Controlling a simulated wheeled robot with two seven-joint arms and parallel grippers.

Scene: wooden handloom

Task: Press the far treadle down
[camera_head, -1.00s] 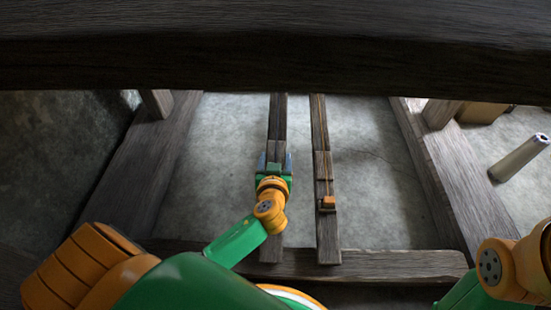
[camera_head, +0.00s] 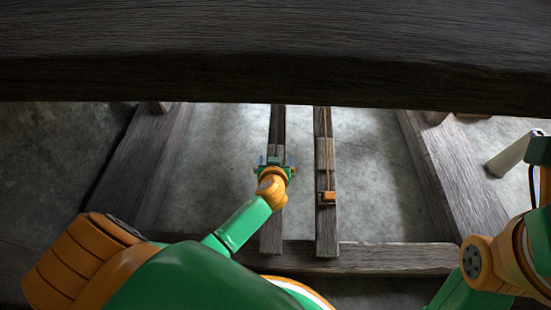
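Two long dark wooden treadles run away from me side by side. My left gripper (camera_head: 275,160) is over the left treadle (camera_head: 271,235), with its fingertips spread to either side of the wood. The gripper hides part of that treadle, and I cannot tell whether it touches it. The right treadle (camera_head: 326,235) has nothing of mine on it. It bears a small orange block (camera_head: 328,197) and a thin orange line along its top. Which treadle the task calls far is not clear from the view. My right arm shows at the right edge, but its gripper is out of view.
A thick dark beam (camera_head: 280,60) crosses the top of the view and hides the far treadle ends. A crossbar (camera_head: 390,258) lies under the near ends. Frame rails stand at left (camera_head: 150,160) and right (camera_head: 450,170). A pale cylinder (camera_head: 510,155) is at right.

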